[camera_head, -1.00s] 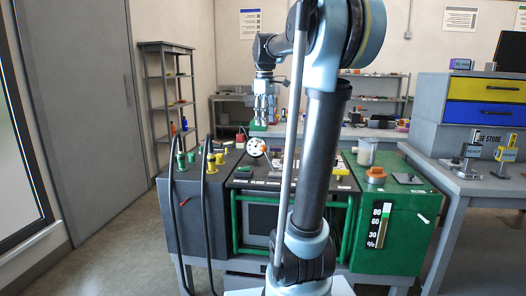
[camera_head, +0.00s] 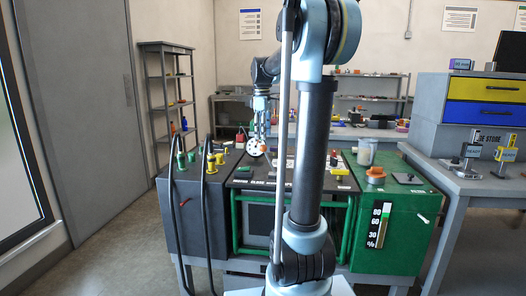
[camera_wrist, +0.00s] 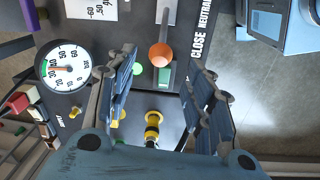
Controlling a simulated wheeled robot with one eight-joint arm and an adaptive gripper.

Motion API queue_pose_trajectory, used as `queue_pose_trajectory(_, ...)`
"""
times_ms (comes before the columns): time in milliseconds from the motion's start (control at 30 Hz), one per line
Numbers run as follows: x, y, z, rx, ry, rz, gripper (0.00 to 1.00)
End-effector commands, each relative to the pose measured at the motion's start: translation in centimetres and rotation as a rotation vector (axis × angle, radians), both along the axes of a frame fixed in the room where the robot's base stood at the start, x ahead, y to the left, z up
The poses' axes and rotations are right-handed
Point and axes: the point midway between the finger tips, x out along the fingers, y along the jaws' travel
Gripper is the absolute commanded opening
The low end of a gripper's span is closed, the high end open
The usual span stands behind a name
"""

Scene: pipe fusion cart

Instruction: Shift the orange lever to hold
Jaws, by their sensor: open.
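The orange lever shows in the wrist view as an orange ball knob (camera_wrist: 160,55) on a thin grey rod over the dark console top. The printed words CLOSE and NEUTRAL (camera_wrist: 203,30) run beside it; no hold label is readable. My gripper (camera_wrist: 161,68) is open, its two fingers on either side of the knob in the picture, with nothing held. Whether the knob lies between the fingers or below them cannot be told.
A round white gauge (camera_wrist: 64,68) is left of the fingers in the wrist view. A yellow and black fitting (camera_wrist: 153,125) shows below the lever. In the head view, black hoses (camera_head: 205,175) stand at the left and a green cabinet (camera_head: 400,225) at the right.

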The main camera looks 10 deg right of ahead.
Motion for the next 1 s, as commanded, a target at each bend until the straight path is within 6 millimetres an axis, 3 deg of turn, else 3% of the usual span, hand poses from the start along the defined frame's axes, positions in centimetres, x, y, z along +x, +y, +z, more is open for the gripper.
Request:
queue_pose_trajectory(300, 0.3, -0.1, -5.2, 0.000, 0.000, 0.000, 0.48)
queue_pose_trajectory(500, 0.5, -0.2, -7.2, 0.000, 0.000, 0.000, 0.48)
queue_pose_trajectory(900, 0.5, -0.2, -7.9, 0.000, 0.000, 0.000, 0.48)
queue_pose_trajectory(933, 0.5, -0.2, -7.9, 0.000, 0.000, 0.000, 0.46)
queue_pose_trajectory(1000, 0.5, -0.2, -7.8, 0.000, 0.000, 0.000, 0.30)
